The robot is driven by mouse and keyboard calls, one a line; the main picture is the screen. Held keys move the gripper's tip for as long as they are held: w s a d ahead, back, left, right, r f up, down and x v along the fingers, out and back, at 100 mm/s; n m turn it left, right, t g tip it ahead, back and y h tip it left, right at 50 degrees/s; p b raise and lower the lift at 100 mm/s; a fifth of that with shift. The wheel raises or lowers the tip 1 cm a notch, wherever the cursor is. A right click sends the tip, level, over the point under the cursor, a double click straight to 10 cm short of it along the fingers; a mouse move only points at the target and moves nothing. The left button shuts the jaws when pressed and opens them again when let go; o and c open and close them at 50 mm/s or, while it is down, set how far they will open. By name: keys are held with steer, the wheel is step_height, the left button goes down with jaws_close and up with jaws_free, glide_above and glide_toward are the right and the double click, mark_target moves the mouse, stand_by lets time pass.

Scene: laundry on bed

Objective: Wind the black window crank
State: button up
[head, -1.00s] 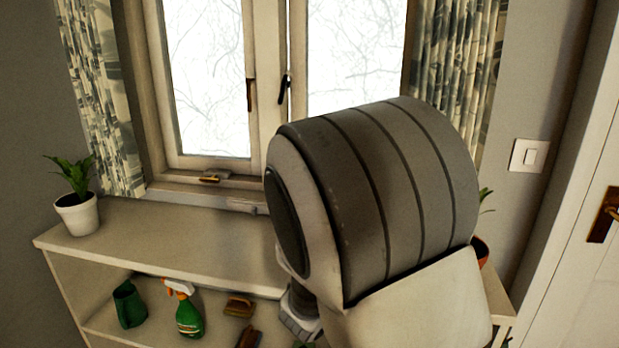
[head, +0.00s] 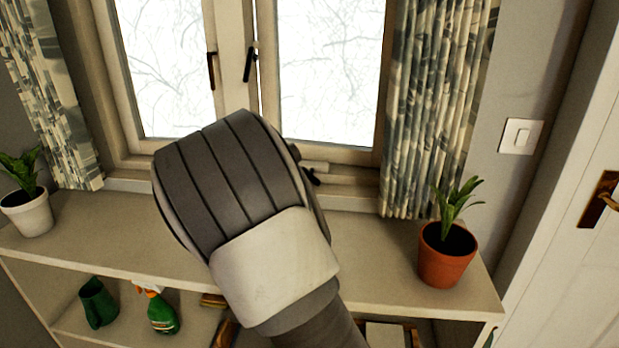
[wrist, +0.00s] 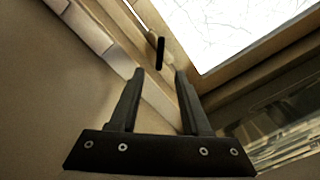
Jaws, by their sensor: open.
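The black window crank (wrist: 160,53) is a short dark bar at the foot of the window frame in the wrist view. In the head view a small part of it (head: 312,177) shows just right of my arm, above the shelf. My gripper (wrist: 159,75) is open and empty in the wrist view, one finger on each side of the picture's middle. The crank appears in line with the gap, just beyond the fingertips, and looks apart from them. In the head view my arm hides the gripper.
A shelf unit (head: 375,255) stands below the window. A terracotta pot (head: 446,258) with a plant stands at its right, a white pot (head: 27,212) at its left. A patterned curtain (head: 430,110) hangs right of the window. Two dark handles (head: 249,65) (head: 212,70) sit higher on the frames.

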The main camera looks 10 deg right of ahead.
mark_target(310, 173)
steer(key=b+x, duration=0.2)
steer(key=x, duration=1.1)
steer(key=shift+s, duration=0.1)
jaws_close()
